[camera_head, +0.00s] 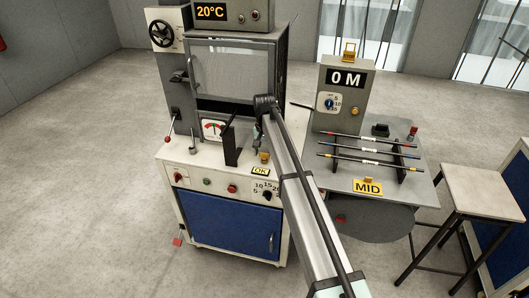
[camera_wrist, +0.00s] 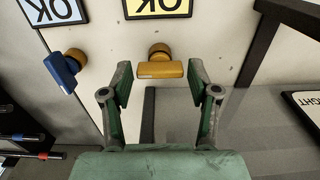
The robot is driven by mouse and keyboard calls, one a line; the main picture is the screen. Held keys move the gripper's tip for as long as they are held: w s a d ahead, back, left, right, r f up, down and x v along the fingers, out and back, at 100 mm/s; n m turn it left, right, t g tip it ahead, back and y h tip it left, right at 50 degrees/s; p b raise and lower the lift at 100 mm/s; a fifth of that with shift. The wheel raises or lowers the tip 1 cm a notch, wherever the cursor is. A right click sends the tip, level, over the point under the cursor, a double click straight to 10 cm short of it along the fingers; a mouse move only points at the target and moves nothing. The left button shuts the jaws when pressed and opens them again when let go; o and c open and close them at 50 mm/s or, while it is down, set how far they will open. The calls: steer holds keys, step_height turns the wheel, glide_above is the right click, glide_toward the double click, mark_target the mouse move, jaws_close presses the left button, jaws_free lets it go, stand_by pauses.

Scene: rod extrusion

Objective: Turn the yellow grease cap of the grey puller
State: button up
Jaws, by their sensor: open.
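A yellow cap (camera_wrist: 160,66) with a flat grip and a round base shows in the wrist view, beside a yellow OK plate (camera_wrist: 157,7). A small yellow cap (camera_head: 264,155) also shows near the OK plate (camera_head: 261,170) on the white machine in the head view. My gripper (camera_wrist: 160,82) is open; its two green fingers stand on either side of the wrist view's cap with gaps, and I see no contact. In the head view my arm largely hides the gripper. The grey box marked 0 M (camera_head: 345,95) carries another small yellow part (camera_head: 354,111).
A blue cap (camera_wrist: 62,70) sits beside a second OK plate (camera_wrist: 52,10), left of the yellow cap. A dark upright bracket (camera_head: 231,148) stands left of my arm's end. Several rods (camera_head: 370,147) lie on a rack on the grey table. A stool (camera_head: 482,190) stands at the right.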

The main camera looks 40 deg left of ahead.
step_height(320, 180, up, 12)
stand_by(0.5)
steer(key=shift+f, duration=0.1)
steer(key=s+d+f+n+g+p, duration=0.15)
steer(key=s+d+f, duration=0.25)
steer(key=d+f, duration=0.9)
steer(key=s+d+f+g+h+p, duration=0.1)
steer(key=s+d+f+g+p, duration=0.15)
steer(key=d+f, duration=1.1)
steer(key=s+d+f+g+p, duration=0.1)
steer(key=s+d+f+p, duration=0.35)
steer(key=d, duration=1.55)
steer(key=s+d+f+m, duration=0.1)
steer(key=s+d+f, duration=0.3)
steer(key=s+d, duration=0.3)
steer(key=s+d+f+m, duration=0.2)
steer(key=s+d+f, duration=0.25)
steer(key=d, duration=0.35)
steer(key=s+d+m, duration=0.1)
steer(key=s+d, duration=0.2)
steer(key=s, duration=0.3)
steer(key=s+d+m+g+p, duration=0.1)
steer(key=s+d, duration=0.3)
steer(key=s, duration=0.3)
steer(key=s+d+m+y, duration=0.1)
steer(key=s+d, duration=0.3)
steer(key=s, duration=0.2)
steer(key=shift+s+g+p, duration=0.4)
steer(key=shift+m, duration=0.25)
